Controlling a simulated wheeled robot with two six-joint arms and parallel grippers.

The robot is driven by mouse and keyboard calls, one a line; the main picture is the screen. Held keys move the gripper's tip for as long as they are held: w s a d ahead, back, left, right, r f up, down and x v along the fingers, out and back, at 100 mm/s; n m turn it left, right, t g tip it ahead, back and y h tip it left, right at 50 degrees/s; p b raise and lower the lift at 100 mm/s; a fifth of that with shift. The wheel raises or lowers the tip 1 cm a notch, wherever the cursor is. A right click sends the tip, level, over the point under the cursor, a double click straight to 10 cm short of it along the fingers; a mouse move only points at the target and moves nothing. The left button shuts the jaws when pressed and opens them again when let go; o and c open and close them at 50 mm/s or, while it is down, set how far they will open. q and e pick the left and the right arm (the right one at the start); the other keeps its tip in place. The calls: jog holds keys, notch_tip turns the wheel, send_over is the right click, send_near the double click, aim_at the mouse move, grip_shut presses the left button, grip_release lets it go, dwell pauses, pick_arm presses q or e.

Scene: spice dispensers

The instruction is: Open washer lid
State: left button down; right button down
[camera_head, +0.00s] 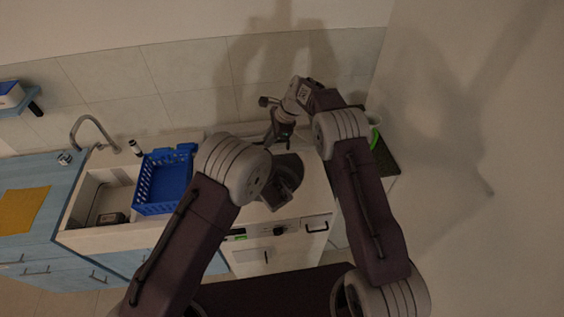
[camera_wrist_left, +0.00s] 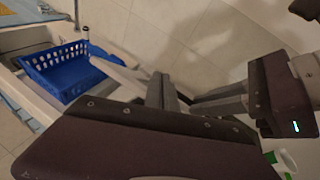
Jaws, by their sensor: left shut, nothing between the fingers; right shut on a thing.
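The washer (camera_head: 318,225) is the pale machine at the right end of the counter, with a knob and a green-lit display on its front. A dark rounded area shows on its top, partly covered by my left wrist. My right gripper (camera_head: 272,136) is above the back of the washer, shut on what seems to be the lid edge; the held part is mostly hidden. In the left wrist view the right fingers (camera_wrist_left: 205,102) reach in from the right. My left gripper (camera_wrist_left: 162,90) is shut and empty, close to the right fingers. The lid's angle is unclear.
A blue basket (camera_head: 164,182) stands on the counter left of the washer, beside the sink (camera_head: 97,194) and tap (camera_head: 92,122). A green and white item (camera_head: 373,130) is right of the washer. A tiled wall (camera_head: 183,68) is close behind.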

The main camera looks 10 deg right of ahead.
jog(key=shift+w+d+f, duration=0.1)
pick_arm(q)
jog(key=s+d+f+m+h, duration=0.55)
jog(key=s+d+f, duration=0.35)
jog(key=d+f, duration=0.25)
jog(key=w, duration=1.1)
jog(key=shift+w+d+y, duration=0.2)
jog(key=shift+d+y, duration=0.2)
jog(key=shift+y, duration=0.05)
